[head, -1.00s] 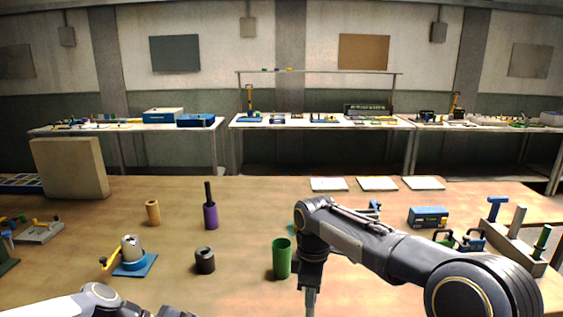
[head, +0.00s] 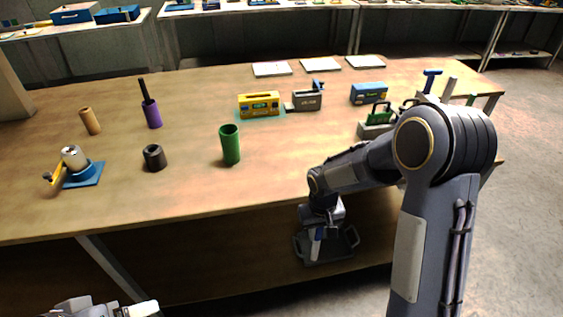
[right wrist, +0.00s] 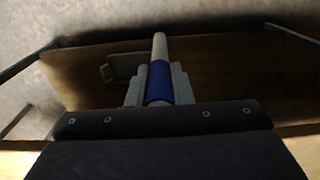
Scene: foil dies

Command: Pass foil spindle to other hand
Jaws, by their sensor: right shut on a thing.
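The foil spindle, a thin rod with a blue band and a pale end, shows in the head view (head: 315,246) and the right wrist view (right wrist: 158,85). My right gripper (head: 320,230) is shut on it, and its grey fingers (right wrist: 157,88) lie on both sides of the blue band. The pale end points down in the head view. The gripper is in front of and below the table's front edge in the picture. Only a bit of my left arm shows at the bottom left; its fingers are out of view.
The wooden table (head: 200,190) holds a green cup (head: 230,145), a dark ring (head: 154,157), a purple holder (head: 152,113), a tan tube (head: 90,121), a cranked device on a blue base (head: 84,174) and a yellow box (head: 259,105). A dark tray (head: 345,243) appears behind the spindle, below the tabletop.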

